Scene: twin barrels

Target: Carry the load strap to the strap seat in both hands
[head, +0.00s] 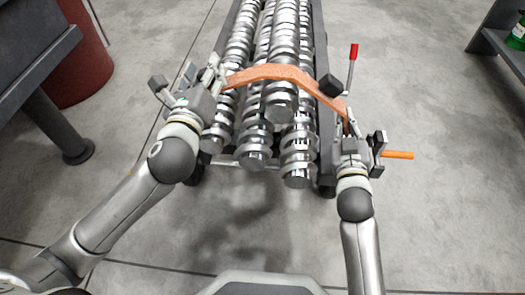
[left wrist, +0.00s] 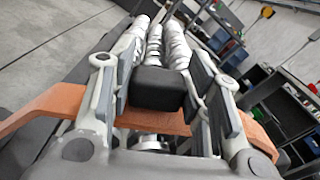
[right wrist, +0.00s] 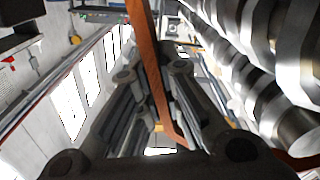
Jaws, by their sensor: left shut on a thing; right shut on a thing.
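The load strap (head: 272,73) is an orange, bent band that arches over a stack of ridged metal shafts. My left gripper (head: 211,78) is shut on its left end. In the left wrist view the strap (left wrist: 45,103) passes across the fingers, and a black block (left wrist: 160,88) shows between them. My right gripper (head: 350,132) is shut at the strap's right end. In the right wrist view the strap (right wrist: 148,60) runs down between the fingers. The fingers hide parts of both ends. I cannot pick out the strap seat for sure.
The metal shafts (head: 283,45) lie lengthwise on a dark frame (head: 321,60) between my arms. A red-tipped lever (head: 352,65) stands to its right. A dark red barrel (head: 80,65) and a grey bench (head: 35,40) are at left. The floor right of the frame is open.

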